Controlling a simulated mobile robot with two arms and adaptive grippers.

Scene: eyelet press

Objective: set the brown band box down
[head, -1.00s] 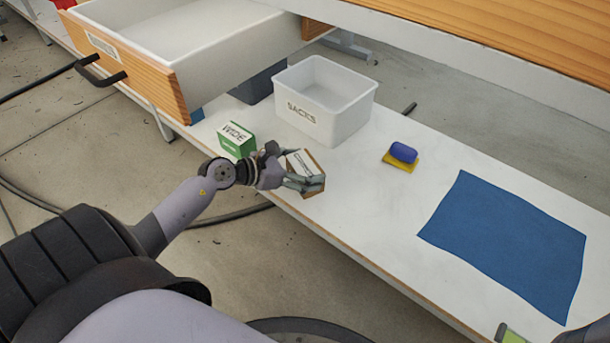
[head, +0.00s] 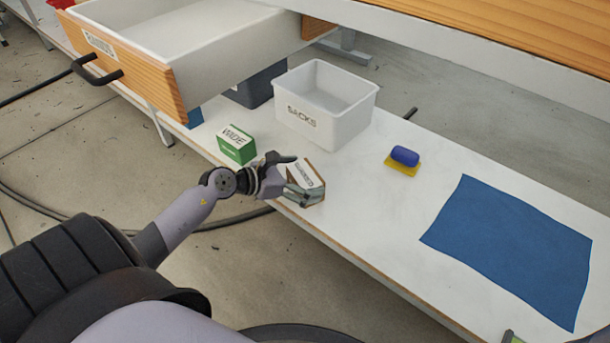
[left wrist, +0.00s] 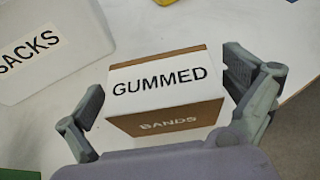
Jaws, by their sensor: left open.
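The brown band box (head: 306,186) has a white top label and rests on the white worktop close to its front edge. In the left wrist view the box (left wrist: 160,88) reads "GUMMED" on top and "BANDS" on its brown front. My left gripper (head: 301,181) is open, with one finger on each side of the box. In the left wrist view a gap shows between the left finger and the box; the right finger is very close to it, and I cannot tell if they touch. My right gripper is not in view.
A green "WIDE" box (head: 237,145) stands just left of the band box. A white "SACKS" bin (head: 312,125) stands behind. A blue and yellow item (head: 404,158) and a blue mat (head: 515,250) lie to the right. An open drawer (head: 140,75) overhangs the left end.

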